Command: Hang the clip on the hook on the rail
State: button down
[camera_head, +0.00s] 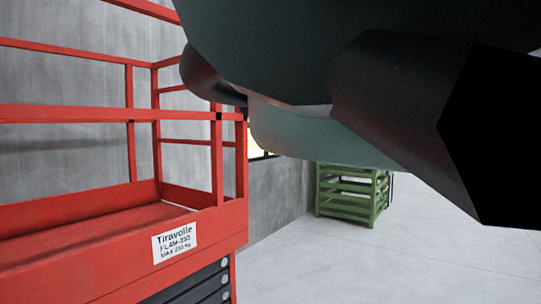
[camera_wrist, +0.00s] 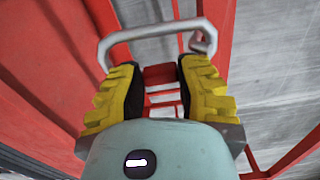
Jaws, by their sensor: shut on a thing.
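In the wrist view my gripper (camera_wrist: 157,90) has yellow fingers with dark pads, one on each side. A grey metal loop (camera_wrist: 150,31), which looks like the clip, stands beyond the fingertips and spans both of them. My gripper is shut on the clip; where the pads touch it is hard to see. A small red block (camera_wrist: 160,74) shows between the fingertips; I cannot tell if it belongs to the clip or the rail behind. A small reddish piece (camera_wrist: 198,42) sits at the loop's right end; I cannot tell if it is the hook. My gripper is hidden in the head view.
A red lift platform with guard rails (camera_head: 70,113) stands at the left in the head view, with a label (camera_head: 174,242) on its side. A green crate (camera_head: 350,192) stands on the floor farther back. Open floor (camera_head: 340,265) lies at the right. My arm blocks the upper right.

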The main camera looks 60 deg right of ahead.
jog(key=shift+f, duration=0.2)
jog(key=c, duration=0.7)
grip_release()
jog(key=shift+o, duration=0.2)
jog(key=s, duration=1.2)
jog(key=shift+d, duration=0.1)
jog(key=shift+w, duration=0.1)
dwell(0.4)
